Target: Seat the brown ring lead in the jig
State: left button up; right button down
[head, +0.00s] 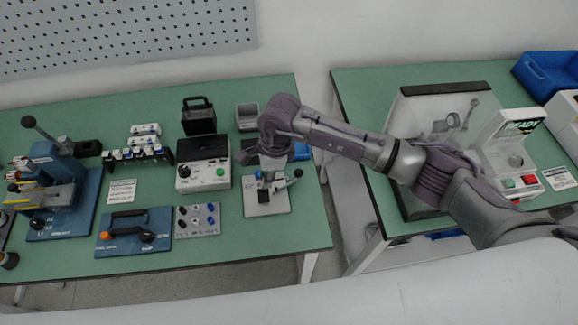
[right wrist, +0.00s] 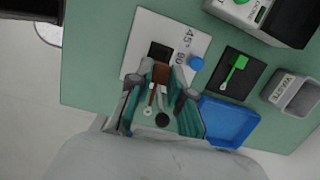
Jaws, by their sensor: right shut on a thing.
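The brown ring lead (right wrist: 161,73) is between the fingertips of my right gripper (right wrist: 160,81) in the right wrist view. A pale metal ring end points toward the bottom of that picture. The jig is a white plate (right wrist: 143,37) with angle markings, a black square block (right wrist: 160,52) and a blue knob (right wrist: 196,63). The brown lead is close to the block; I cannot tell whether they touch. In the head view my right gripper (head: 268,180) is over the jig plate (head: 280,204) and hides part of it. My left gripper is not in view.
A green lead (right wrist: 236,66) lies on a black pad beside the jig. A blue tray (right wrist: 230,119) and a grey waste bin (right wrist: 292,90) stand nearby. A control box (head: 203,175) and a knob panel (head: 198,218) are left of the jig. The table's right edge is close.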

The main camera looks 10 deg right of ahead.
jog(key=shift+a+f+m, duration=0.3)
jog(key=shift+a, duration=0.05)
jog(key=shift+f+b, duration=0.55)
jog(key=shift+f, duration=0.4)
jog(key=shift+f+b, duration=0.5)
jog(key=shift+f, duration=0.45)
jog(key=shift+w+r, duration=0.1)
jog(key=shift+r, duration=0.05)
jog(key=shift+f+b, duration=0.3)
jog(key=shift+b, duration=0.1)
